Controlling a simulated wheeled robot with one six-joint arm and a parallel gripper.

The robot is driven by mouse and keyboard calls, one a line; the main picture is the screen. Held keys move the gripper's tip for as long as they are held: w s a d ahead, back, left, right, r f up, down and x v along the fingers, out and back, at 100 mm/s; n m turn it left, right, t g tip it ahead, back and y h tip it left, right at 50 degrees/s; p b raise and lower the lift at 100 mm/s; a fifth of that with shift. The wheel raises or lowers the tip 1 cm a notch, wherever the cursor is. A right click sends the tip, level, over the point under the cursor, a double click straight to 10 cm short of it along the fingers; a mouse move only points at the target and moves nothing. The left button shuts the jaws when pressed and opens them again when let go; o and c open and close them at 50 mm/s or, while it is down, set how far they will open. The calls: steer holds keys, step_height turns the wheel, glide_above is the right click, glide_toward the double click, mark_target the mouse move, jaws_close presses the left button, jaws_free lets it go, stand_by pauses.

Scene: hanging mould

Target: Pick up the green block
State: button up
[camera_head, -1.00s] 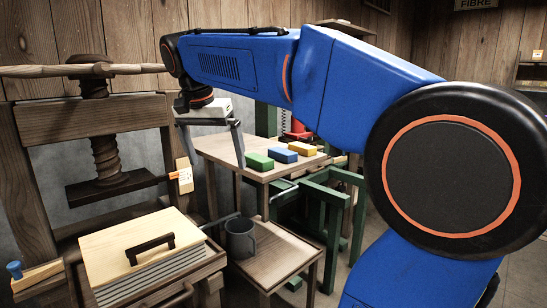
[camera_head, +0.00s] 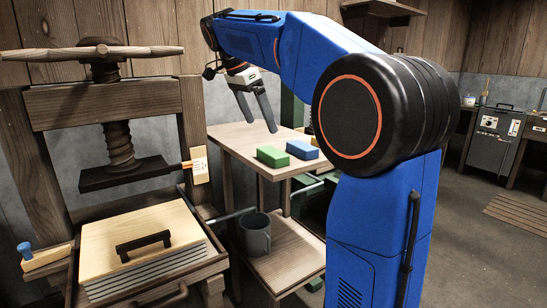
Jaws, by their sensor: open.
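The green block (camera_head: 272,157) lies on the upper wooden shelf of a small stand, at the left of a blue block (camera_head: 302,149). My gripper (camera_head: 258,122) hangs above the back left part of that shelf. Its two dark fingers are apart and nothing is between them. The fingertips are above and behind the green block in the picture, not touching it.
A grey mug (camera_head: 255,234) stands on the lower shelf (camera_head: 290,265). At the left is a wooden screw press (camera_head: 120,150) with a handled board on a stack (camera_head: 145,245). A rod (camera_head: 230,214) sticks out near the mug. Open floor lies at the right.

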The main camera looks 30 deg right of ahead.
mark_target(271, 151)
steer(key=x, duration=1.1)
steer(key=shift+w+f, duration=0.1)
steer(key=shift+f, duration=0.25)
steer(key=c, duration=0.8)
